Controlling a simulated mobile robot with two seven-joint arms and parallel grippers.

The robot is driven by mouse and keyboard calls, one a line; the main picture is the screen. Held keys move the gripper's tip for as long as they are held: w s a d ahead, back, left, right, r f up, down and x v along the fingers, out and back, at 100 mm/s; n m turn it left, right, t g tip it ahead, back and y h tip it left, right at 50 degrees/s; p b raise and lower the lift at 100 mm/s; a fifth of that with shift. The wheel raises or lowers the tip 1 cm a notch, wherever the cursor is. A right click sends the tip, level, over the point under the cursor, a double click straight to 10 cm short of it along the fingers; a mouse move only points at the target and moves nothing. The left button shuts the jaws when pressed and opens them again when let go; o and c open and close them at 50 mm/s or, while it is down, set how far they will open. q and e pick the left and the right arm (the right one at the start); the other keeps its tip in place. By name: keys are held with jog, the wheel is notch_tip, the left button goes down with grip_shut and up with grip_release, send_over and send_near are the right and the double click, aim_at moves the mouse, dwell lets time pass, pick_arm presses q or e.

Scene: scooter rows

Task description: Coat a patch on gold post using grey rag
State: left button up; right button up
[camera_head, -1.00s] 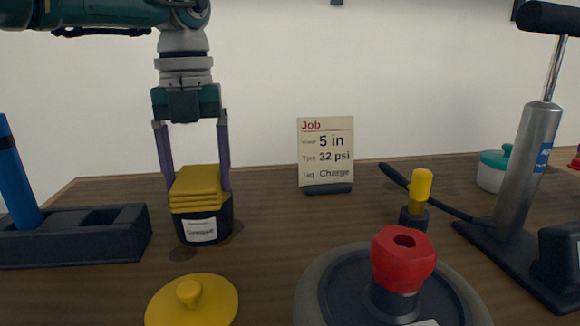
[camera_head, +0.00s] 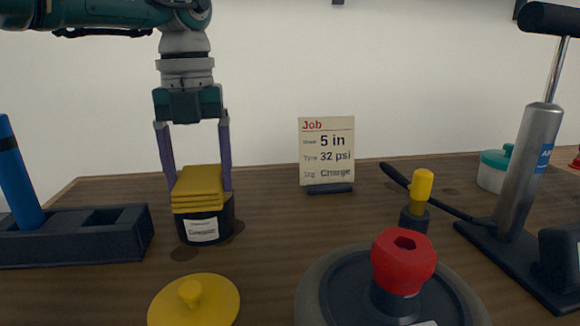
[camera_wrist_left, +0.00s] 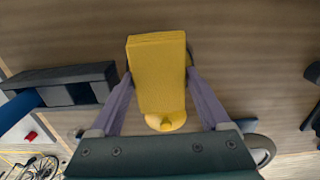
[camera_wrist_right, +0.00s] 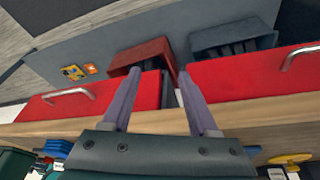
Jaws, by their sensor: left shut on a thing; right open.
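My left gripper (camera_head: 197,184) points down and is shut on a yellow folded cloth (camera_head: 198,178), a layered block. No grey rag shows in these views. The cloth is at the mouth of a black pot (camera_head: 223,214) with a white label; I cannot tell how far it reaches inside. The left wrist view shows the cloth (camera_wrist_left: 157,75) between the fingers, hiding most of the pot. A gold-yellow post (camera_head: 421,186) in a dark base stands right of the job card. My right gripper (camera_wrist_right: 159,76) is open and empty in the right wrist view, above red drawers.
A yellow knobbed lid (camera_head: 194,303) lies in front of the pot. A dark block with a blue stick (camera_head: 20,175) is left. A red knob (camera_head: 403,262) on a round base, job card (camera_head: 327,150), pump (camera_head: 527,165) and white jar (camera_head: 490,180) stand rightward.

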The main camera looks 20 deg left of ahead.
aim_at(199, 176)
pick_arm(q)
jog(key=shift+f, duration=0.1)
notch_tip(199, 176, up, 7)
jog(key=p, duration=0.7)
dwell(0.4)
dwell(0.3)
